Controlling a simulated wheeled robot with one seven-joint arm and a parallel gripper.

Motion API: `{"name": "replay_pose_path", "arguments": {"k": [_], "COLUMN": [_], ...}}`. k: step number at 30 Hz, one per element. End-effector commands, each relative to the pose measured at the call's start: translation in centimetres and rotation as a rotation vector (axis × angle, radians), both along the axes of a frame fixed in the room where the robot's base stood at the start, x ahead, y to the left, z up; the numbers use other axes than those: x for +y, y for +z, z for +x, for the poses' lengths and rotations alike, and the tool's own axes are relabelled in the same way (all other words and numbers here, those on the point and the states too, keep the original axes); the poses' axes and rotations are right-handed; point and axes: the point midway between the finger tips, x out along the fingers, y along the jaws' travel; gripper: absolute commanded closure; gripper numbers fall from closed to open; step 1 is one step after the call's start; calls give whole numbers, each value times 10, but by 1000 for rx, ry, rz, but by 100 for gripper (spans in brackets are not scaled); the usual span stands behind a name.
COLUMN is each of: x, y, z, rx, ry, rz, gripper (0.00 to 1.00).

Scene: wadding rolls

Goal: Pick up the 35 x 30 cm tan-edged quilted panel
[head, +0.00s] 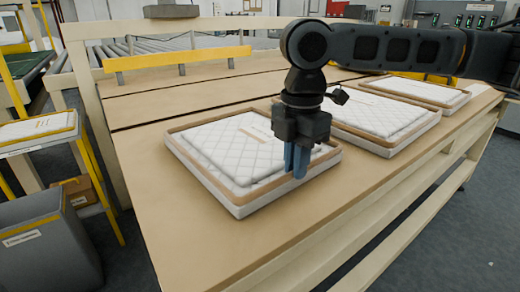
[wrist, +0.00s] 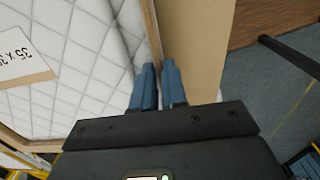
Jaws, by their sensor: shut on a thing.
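The tan-edged quilted panel (head: 225,147) is white with a diamond pattern and lies flat, seemingly resting on the table at the near left of the row. In the wrist view its quilted face (wrist: 75,50) carries a white label (wrist: 20,57) that starts "35 x 3"; the rest is cut off. My gripper (head: 297,160) points down at the panel's right-hand edge. In the wrist view its two blue fingers (wrist: 158,82) are close together, one on each side of the tan edge, shut on it. The fingers hide part of that edge.
Two more tan-edged panels, one in the middle (head: 375,115) and one farther right (head: 418,90), lie on the wooden table (head: 225,240). A yellow-framed stand (head: 40,128) with another panel and a grey bin (head: 45,245) are at left. The table front is clear.

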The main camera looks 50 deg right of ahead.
Motion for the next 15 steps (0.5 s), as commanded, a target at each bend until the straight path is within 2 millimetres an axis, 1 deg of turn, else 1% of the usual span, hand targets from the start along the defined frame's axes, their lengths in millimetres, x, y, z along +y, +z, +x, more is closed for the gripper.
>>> {"name": "replay_pose_path", "arguments": {"k": [5,8,11,14,15], "x": [0,0,0,0,-11], "y": [4,12,25,47,49], "z": [0,0,1,1,2], "rx": [-1,-2,-2,-4,-2], "ry": [0,0,0,0,-6], "rz": [0,-1,1,0,1], "gripper": [100,100,100,100,100]}}
